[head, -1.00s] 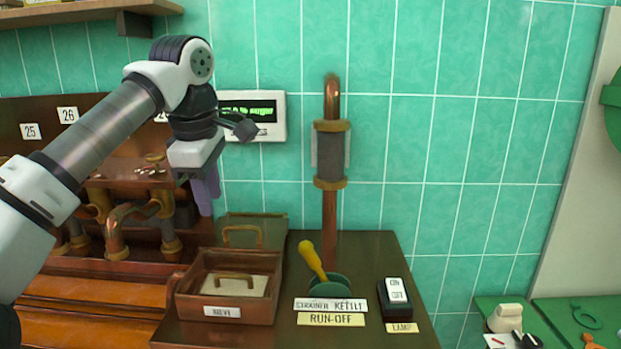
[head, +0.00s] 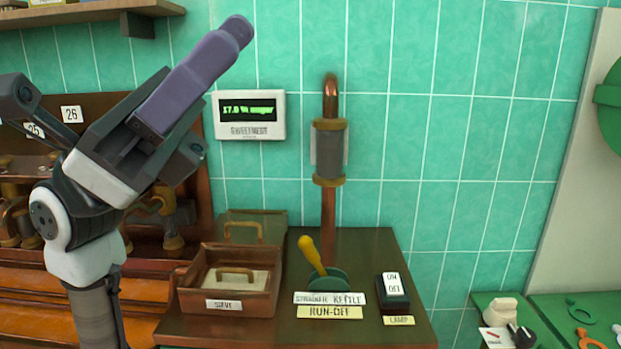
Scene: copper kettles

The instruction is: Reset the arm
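My arm rises from the bottom left of the head view, folded up at the wrist. My gripper (head: 232,34) has purple fingers that point up and to the right, in front of the green tiled wall. The fingers overlap from this side, so any gap between them is hidden. I see nothing held at their tips. The gripper is above and to the left of the wall display (head: 250,130), apart from the counter things.
A dark counter (head: 395,255) carries a copper sieve box (head: 226,303), a yellow-handled run-off lever (head: 312,255) and a lamp switch (head: 392,290). A copper pipe (head: 330,205) stands behind. A shelf (head: 75,13) is at the upper left. The wall right of the pipe is clear.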

